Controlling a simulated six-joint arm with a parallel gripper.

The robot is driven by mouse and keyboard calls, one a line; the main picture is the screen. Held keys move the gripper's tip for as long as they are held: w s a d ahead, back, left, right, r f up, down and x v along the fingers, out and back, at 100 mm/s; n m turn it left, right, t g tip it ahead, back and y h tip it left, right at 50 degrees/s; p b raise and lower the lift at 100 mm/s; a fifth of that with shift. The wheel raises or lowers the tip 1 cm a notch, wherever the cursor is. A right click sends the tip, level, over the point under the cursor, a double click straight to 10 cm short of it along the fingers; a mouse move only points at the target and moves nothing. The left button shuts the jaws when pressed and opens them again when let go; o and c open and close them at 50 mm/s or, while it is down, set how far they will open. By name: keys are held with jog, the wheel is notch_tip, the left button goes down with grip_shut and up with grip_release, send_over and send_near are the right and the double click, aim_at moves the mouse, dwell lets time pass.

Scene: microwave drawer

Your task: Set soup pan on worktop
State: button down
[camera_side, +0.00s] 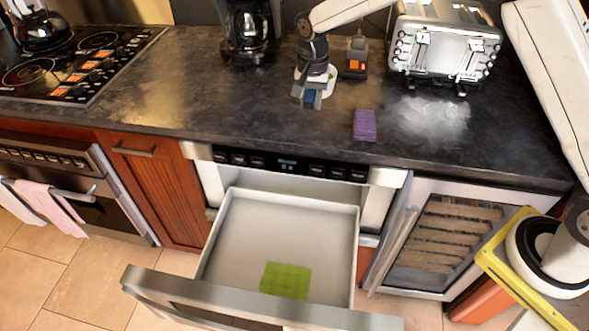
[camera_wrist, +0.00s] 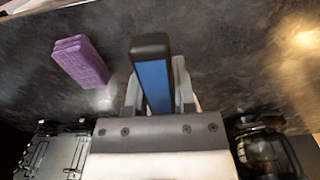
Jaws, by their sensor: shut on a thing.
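No soup pan can be made out in either view. My gripper (camera_side: 306,93) is over the dark worktop (camera_side: 240,110), near the middle. It is shut on a narrow blue object with a black edge (camera_wrist: 155,85), which stands between the fingers in the wrist view. In the side view only a small blue patch of it (camera_side: 311,97) shows between the fingers. The fingers hide the rest. I cannot tell whether it touches the worktop.
A purple block (camera_side: 365,125) lies right of my gripper. An open drawer (camera_side: 208,240) below holds a green block (camera_side: 286,280). A toaster (camera_side: 445,45), coffee maker (camera_side: 250,30) and orange-black item (camera_side: 356,57) stand behind. The worktop's left part is clear up to the hob (camera_side: 80,60).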

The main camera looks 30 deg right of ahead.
aim_at(300, 127)
jog(key=shift+w+a+f, duration=0.15)
jog(key=shift+w+f, duration=1.4)
jog(key=shift+f, duration=0.2)
jog(key=shift+w+f, duration=0.2)
jog(key=shift+f, duration=1.65)
jog(key=shift+f, duration=0.15)
jog(key=shift+c, duration=2.2)
grip_release()
notch_tip(300, 127, up, 12)
